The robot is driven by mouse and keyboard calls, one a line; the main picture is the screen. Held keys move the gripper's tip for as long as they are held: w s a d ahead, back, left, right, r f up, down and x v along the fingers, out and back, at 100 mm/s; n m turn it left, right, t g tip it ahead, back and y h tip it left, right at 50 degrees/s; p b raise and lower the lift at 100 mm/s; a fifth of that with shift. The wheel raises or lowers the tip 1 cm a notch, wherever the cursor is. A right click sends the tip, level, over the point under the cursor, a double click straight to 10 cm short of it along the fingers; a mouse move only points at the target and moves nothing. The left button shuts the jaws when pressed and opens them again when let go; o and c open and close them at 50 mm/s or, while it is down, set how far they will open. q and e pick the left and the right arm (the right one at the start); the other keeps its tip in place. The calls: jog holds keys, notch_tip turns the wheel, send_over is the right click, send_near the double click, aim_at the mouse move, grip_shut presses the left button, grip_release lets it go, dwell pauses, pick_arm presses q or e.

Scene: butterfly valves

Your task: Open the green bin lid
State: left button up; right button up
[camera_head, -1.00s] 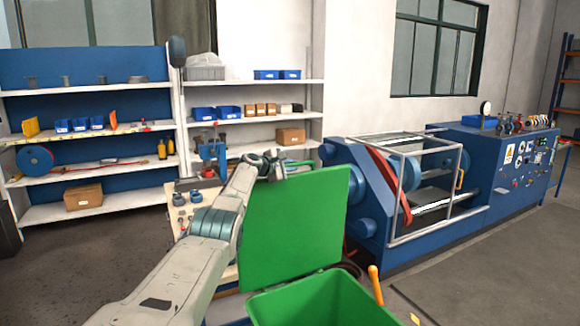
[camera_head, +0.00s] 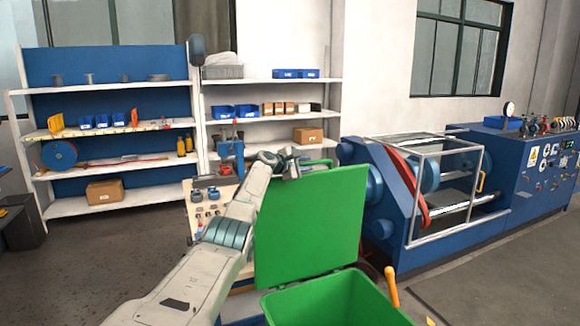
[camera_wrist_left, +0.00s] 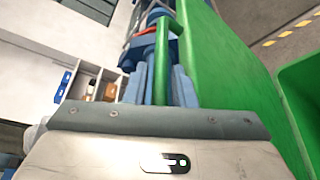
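The green bin lid (camera_head: 312,225) stands raised, nearly upright, at the back of the green bin (camera_head: 335,303), whose top is open. My left gripper (camera_head: 290,165) is at the lid's upper left edge. In the left wrist view, my left gripper's fingers (camera_wrist_left: 162,85) lie on both sides of a narrow green bar (camera_wrist_left: 163,50), close against it. The bar looks like the handle of the lid, whose broad face (camera_wrist_left: 225,75) fills the right side there. The finger contact is small and partly hidden. My right gripper is not in view.
A low bench with valve parts (camera_head: 208,205) stands behind my left arm. Shelves (camera_head: 105,125) line the back wall. A blue machine with a white frame (camera_head: 400,205) stands right of the lid. An orange lever (camera_head: 391,285) is beside the bin.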

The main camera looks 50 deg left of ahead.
pick_arm(q)
jog(key=shift+s+d, duration=0.1)
jog(key=shift+s, duration=0.6)
jog(key=b+v, duration=0.4)
jog(key=v, duration=0.4)
jog(key=shift+s, duration=0.1)
